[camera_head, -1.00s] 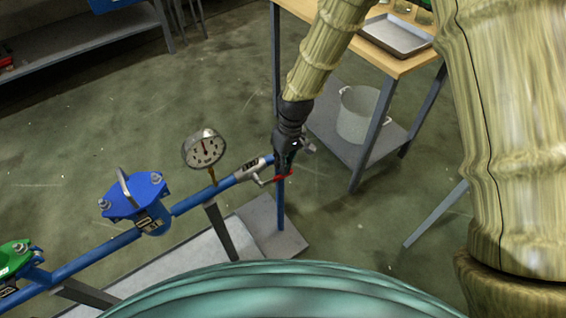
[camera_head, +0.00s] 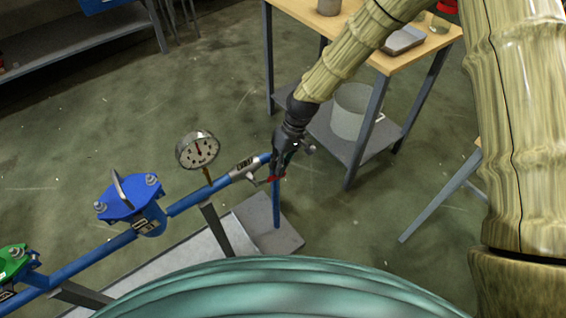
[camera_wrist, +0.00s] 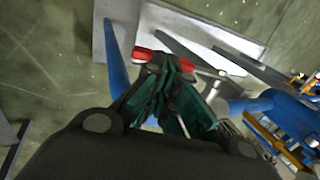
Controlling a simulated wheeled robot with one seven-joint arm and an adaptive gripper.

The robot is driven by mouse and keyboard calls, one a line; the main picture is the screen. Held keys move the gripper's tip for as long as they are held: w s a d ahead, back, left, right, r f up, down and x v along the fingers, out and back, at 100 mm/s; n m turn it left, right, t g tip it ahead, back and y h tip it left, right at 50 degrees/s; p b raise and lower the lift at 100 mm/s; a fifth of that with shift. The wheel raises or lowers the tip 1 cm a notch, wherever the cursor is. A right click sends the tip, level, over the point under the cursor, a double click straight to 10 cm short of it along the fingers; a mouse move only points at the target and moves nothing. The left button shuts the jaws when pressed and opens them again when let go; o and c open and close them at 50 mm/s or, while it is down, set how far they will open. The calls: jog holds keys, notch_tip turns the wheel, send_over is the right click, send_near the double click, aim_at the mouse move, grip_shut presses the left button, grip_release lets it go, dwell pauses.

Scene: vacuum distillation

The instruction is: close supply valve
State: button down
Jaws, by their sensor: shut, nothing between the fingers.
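The supply valve (camera_head: 252,178) sits near the right end of the blue pipe, with a short metal lever that has a red grip (camera_head: 271,180). My gripper (camera_head: 278,175) points down at the red grip, its fingertips at or against it and covering part of it. In the wrist view the red grip (camera_wrist: 145,54) shows on both sides of the fingertips of my gripper (camera_wrist: 170,65). The fingers are shut with nothing held between them. Whether they touch the grip is hard to tell.
A round pressure gauge (camera_head: 197,151) stands left of the valve, and a blue flanged unit (camera_head: 131,200) is further left. A blue upright post (camera_head: 277,208) stands below the valve. A wooden-topped table (camera_head: 330,29) with a pot (camera_head: 351,112) on its lower shelf stands behind.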

aim_at(276, 177)
jog(key=f+g+y+b, duration=0.1)
jog(key=f, duration=0.1)
jog(key=f+g+y+b, duration=0.1)
jog(key=y, duration=0.1)
jog(key=f+g+y+b, duration=0.2)
jog(key=shift+s+a+f, duration=0.25)
jog(key=shift+a+f, duration=0.05)
jog(key=shift+s+a+f+g+y+b, duration=0.4)
jog(key=shift+g+y+b, duration=0.3)
jog(key=shift+b, duration=0.5)
jog(key=shift+s+a+f+g+y+b, duration=0.25)
jog(key=shift+a+f+g+y+b, duration=0.25)
jog(key=shift+y+b, duration=0.55)
jog(key=shift+s+a+f+g+y+b, duration=0.35)
jog(key=shift+f+g+y+b, duration=0.25)
jog(key=shift+b, duration=0.8)
jog(key=shift+r, duration=0.2)
